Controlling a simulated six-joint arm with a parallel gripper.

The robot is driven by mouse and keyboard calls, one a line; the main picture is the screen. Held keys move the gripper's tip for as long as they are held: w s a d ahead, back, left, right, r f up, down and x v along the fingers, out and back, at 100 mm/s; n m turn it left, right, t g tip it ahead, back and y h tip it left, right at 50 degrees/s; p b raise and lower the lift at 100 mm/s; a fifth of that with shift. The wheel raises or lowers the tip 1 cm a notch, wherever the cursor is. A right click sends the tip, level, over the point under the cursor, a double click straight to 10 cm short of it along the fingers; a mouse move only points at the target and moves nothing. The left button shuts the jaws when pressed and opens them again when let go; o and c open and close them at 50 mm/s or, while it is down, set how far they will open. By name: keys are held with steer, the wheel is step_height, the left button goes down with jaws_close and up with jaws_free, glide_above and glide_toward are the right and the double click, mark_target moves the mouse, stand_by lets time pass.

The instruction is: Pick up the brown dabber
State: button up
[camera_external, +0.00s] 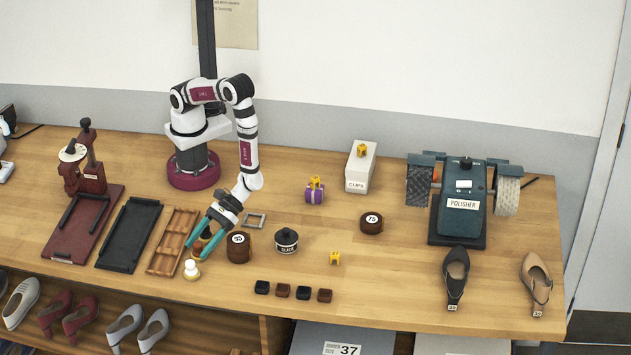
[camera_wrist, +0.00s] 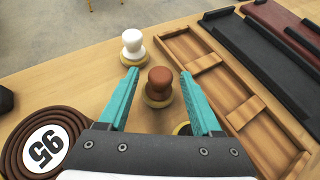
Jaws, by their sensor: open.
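The brown dabber (camera_wrist: 159,80), a rounded knob on a pale round base, stands upright on the table. In the wrist view it shows between the two teal fingers of my gripper (camera_wrist: 160,75), which is open with a gap on each side of the knob. In the external view my gripper (camera_external: 193,251) points down at the table's front left, and its fingers partly hide the brown dabber (camera_external: 198,247). A white dabber (camera_wrist: 132,42) stands just beyond the fingertips; it also shows in the external view (camera_external: 191,269).
A brown coil marked 95 (camera_wrist: 40,142) lies close on one side, and a wooden compartment tray (camera_wrist: 222,87) on the other. A yellowish round edge (camera_wrist: 182,128) is mostly hidden under my gripper. A dark GLACE jar (camera_external: 286,241) stands right of the coil.

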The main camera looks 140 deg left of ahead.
steer(key=shift+w+d+f, duration=0.1)
steer(key=shift+d+f, duration=0.2)
steer(key=shift+d, duration=0.25)
jaws_close()
steer(key=shift+r, duration=0.1)
